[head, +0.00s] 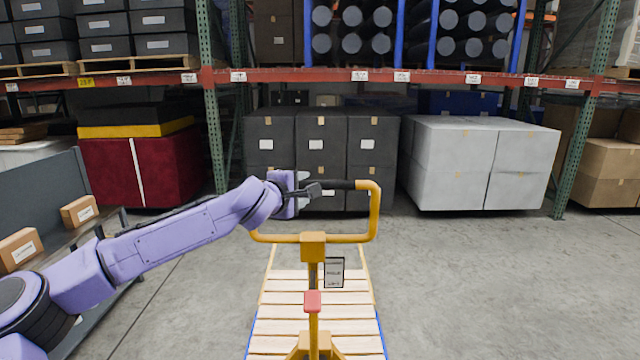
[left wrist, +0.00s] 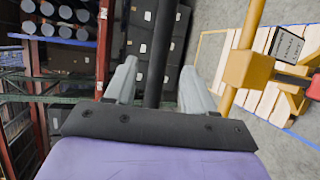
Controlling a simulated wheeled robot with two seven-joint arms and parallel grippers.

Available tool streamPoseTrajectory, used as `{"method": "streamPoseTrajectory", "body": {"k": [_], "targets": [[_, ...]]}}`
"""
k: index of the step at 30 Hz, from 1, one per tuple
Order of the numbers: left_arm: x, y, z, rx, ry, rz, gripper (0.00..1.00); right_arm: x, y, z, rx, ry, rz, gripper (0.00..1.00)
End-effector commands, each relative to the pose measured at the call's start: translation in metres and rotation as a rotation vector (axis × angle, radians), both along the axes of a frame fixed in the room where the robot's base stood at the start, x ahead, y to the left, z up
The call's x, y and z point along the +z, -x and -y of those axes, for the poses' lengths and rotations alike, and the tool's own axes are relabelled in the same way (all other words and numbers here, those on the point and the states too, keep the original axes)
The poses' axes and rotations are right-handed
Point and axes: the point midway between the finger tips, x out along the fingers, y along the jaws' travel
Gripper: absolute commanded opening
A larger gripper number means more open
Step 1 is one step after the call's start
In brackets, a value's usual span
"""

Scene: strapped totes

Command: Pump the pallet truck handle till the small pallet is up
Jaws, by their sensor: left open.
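The pallet truck handle (head: 375,215) is a yellow loop with a black grip bar (head: 342,184) across its top, standing upright in the middle of the head view. My left gripper (head: 314,190) is at the left part of that bar. In the left wrist view the black bar (left wrist: 158,55) runs between the two grey fingers of my left gripper (left wrist: 160,88), which are open and apart on either side of it. The small pallet (head: 275,313), of pale wooden slats, lies behind and below the handle. I cannot tell its height off the floor. My right gripper is out of view.
A grey cart (head: 40,165) with cardboard boxes (head: 80,211) stands at the left. Racks with dark boxes (head: 320,145) and white wrapped boxes (head: 470,165) line the back. The concrete floor (head: 500,280) at the right is clear.

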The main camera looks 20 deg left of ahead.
Motion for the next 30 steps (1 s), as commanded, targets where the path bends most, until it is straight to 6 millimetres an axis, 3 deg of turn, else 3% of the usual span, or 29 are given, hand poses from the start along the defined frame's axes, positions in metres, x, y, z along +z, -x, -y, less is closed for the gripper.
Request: {"method": "streamPoseTrajectory", "body": {"k": [3,9,20,21,26,30], "targets": [[-0.005,-0.029,0.006,-0.001,0.001,-0.007,0.54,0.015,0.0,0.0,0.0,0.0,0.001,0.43],[-0.012,-0.064,0.012,-0.005,0.001,-0.004,0.54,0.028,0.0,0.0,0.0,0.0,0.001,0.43],[-0.018,-0.075,0.012,-0.003,0.0,-0.003,0.54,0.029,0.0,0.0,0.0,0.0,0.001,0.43],[-0.018,-0.075,0.012,-0.003,0.0,-0.003,0.51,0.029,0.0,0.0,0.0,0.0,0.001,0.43],[-0.019,-0.075,0.014,-0.005,0.001,-0.004,0.0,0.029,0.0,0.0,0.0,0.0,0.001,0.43],[-0.02,-0.075,0.023,-0.009,-0.001,-0.005,0.0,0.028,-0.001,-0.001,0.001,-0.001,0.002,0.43]]}}
